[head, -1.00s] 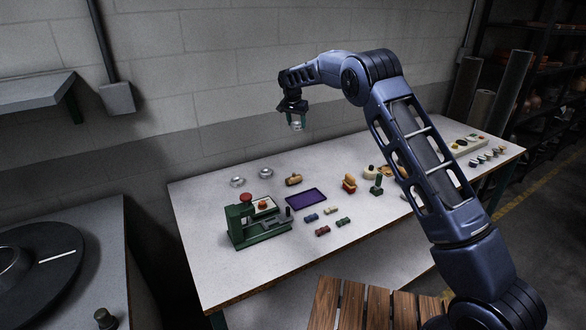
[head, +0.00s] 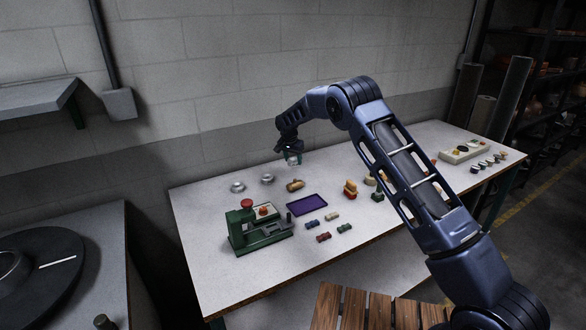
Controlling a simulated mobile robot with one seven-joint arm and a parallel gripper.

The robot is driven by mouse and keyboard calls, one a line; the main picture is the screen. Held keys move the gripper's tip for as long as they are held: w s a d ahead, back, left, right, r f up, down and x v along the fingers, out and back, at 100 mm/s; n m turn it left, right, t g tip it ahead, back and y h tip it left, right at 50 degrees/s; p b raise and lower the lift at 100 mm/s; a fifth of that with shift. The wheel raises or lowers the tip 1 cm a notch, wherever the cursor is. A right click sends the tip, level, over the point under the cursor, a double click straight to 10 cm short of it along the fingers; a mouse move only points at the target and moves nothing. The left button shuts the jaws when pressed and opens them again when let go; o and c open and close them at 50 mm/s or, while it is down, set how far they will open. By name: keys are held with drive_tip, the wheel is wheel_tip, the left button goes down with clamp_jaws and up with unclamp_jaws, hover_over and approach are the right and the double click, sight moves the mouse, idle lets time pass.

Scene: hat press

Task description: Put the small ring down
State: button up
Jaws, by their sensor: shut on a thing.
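My gripper (head: 292,161) is shut on the small ring (head: 293,160), a small silvery piece between its fingertips. It hangs low over the back of the white table (head: 215,269), above and behind the brown wooden piece (head: 295,185). The ring looks apart from the table top, but its exact height is hard to tell. Two other silvery rings stand on the table at the back left, one (head: 237,187) nearer the left edge and one (head: 267,180) closer to my gripper.
A green press (head: 258,232) with a red knob stands at the front left. A purple tray (head: 307,204) lies right of it, with several small coloured rolls in front. An orange and yellow piece (head: 350,190) stands further right. The table's back strip near the two rings is clear.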

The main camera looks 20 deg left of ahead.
sight(293, 173)
drive_tip(key=shift+f, duration=2.35)
drive_tip(key=shift+f, duration=0.1)
drive_tip(key=o, duration=1)
drive_tip(key=shift+o, duration=0.2)
